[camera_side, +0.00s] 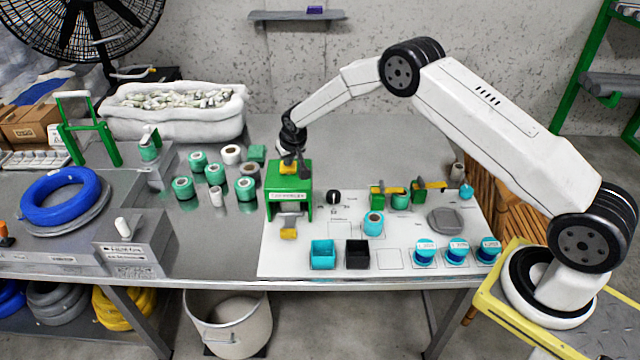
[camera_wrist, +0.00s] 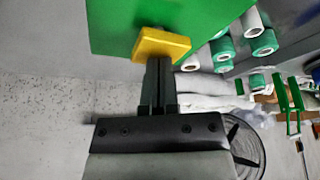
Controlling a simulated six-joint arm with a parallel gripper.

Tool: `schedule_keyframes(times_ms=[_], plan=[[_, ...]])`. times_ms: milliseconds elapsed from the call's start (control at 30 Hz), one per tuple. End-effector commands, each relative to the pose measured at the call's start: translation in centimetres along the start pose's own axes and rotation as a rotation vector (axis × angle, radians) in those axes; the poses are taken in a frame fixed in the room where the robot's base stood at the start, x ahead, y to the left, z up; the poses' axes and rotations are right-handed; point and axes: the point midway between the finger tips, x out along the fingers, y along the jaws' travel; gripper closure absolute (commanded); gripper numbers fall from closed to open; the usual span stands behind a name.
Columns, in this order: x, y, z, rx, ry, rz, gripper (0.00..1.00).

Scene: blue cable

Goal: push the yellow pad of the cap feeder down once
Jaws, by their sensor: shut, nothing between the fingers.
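The cap feeder (camera_side: 289,196) is a green box with a label on its front, standing at the back left corner of the white board. Its yellow pad (camera_side: 289,168) is on top, and it also shows in the wrist view (camera_wrist: 162,45) against the green top. My gripper (camera_side: 297,164) is shut and empty, pointing down at the pad. In the wrist view the closed fingertips (camera_wrist: 158,62) meet the pad's near edge; I cannot tell whether they touch it. A yellow-tipped grey outlet (camera_side: 289,229) sticks out at the feeder's lower front.
Several green and white rolls (camera_side: 214,174) stand left of the feeder. On the white board (camera_side: 300,262) are a cyan bin (camera_side: 323,255), a black bin (camera_side: 357,254), a cyan roll (camera_side: 373,224) and several blue round containers (camera_side: 457,251). A blue cable coil (camera_side: 60,196) lies at the left.

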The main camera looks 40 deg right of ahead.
Motion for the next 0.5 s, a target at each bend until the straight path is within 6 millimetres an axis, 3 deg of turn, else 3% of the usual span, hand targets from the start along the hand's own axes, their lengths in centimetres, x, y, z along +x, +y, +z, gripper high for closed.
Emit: schedule_keyframes(times_ms=[500], plan=[[0.93,0.01,0.43,0.000,-0.002,0.000,1.00]])
